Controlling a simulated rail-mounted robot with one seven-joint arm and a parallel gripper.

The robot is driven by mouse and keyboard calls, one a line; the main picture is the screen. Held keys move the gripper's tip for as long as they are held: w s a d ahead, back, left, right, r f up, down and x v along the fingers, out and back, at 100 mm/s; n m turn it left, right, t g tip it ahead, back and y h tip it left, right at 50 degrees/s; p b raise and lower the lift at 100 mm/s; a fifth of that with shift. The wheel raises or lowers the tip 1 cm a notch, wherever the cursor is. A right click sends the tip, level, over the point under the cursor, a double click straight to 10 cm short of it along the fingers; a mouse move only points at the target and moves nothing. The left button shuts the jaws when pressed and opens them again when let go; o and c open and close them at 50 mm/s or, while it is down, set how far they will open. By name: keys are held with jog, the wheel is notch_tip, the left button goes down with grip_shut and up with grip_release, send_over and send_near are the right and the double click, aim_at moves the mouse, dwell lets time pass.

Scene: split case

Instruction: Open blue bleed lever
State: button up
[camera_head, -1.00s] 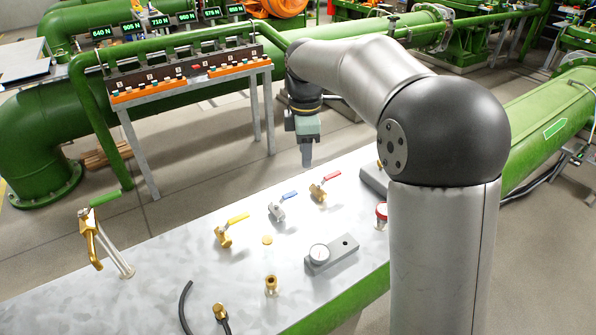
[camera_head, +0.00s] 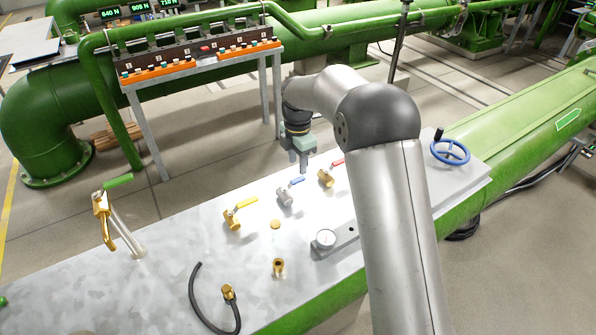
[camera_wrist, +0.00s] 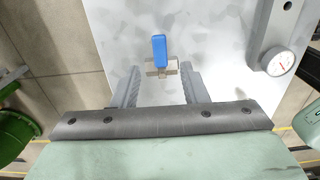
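The blue bleed lever (camera_head: 292,184) sits on a small grey valve (camera_head: 285,197) on the metal tabletop, between a yellow-handled and a red-handled valve. In the wrist view the blue lever (camera_wrist: 159,49) points away from the gripper, and its valve body (camera_wrist: 160,68) shows just beyond the fingertips. Contact with the lever cannot be told.
The yellow-handled valve (camera_head: 233,217) is to the left and the red-handled valve (camera_head: 327,176) is close on the right. A gauge block (camera_head: 325,240), brass fitting (camera_head: 279,267) and hose (camera_head: 199,299) lie nearer. A blue handwheel (camera_head: 450,152) stands at the right.

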aim_at(298, 179)
jog(key=shift+f+p, duration=0.4)
jog(key=shift+f, duration=2.25)
grip_shut()
